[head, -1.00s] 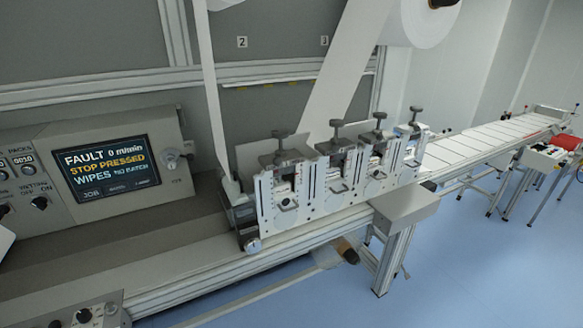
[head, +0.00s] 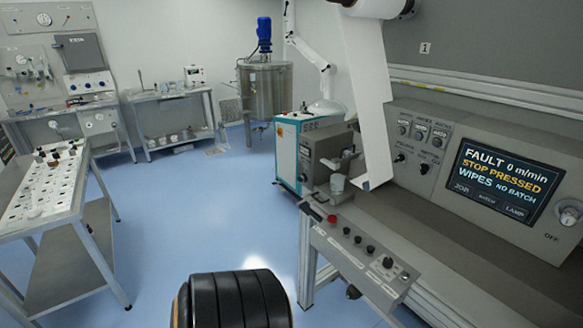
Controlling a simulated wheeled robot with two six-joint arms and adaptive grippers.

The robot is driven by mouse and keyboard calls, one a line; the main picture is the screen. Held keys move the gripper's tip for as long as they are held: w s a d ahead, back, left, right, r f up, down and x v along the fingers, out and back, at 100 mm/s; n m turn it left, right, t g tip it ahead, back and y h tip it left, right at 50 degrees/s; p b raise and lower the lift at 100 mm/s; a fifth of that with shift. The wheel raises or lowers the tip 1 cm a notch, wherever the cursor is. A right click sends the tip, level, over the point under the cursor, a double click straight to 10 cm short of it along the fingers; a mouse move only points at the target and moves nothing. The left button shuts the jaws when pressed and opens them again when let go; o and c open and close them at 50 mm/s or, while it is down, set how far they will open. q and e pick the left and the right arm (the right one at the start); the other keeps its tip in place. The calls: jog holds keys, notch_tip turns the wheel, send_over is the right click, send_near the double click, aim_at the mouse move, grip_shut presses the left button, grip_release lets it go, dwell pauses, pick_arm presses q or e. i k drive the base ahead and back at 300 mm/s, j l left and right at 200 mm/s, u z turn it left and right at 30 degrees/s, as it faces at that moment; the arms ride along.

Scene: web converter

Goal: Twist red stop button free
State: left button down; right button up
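The red stop button (head: 332,219) sits at the left end of the sloped control strip (head: 352,254) on the front of the machine. Several dark knobs or buttons lie along the strip to its right. The screen (head: 497,183) reads FAULT 0 m/min, STOP PRESSED, WIPES NO BATCH. A black ribbed part (head: 232,299), which looks like part of my own arm, rises from the bottom edge. It is apart from the button in the picture. Neither gripper's fingers show.
A table with small parts (head: 46,190) stands at the left. A steel tank with a blue motor (head: 266,90) and a white robot arm (head: 318,70) stand at the back. White web (head: 366,110) hangs above the machine bed. Blue floor (head: 180,215) between is clear.

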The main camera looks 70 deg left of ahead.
aim_at(330, 219)
jog(key=u, duration=1.85)
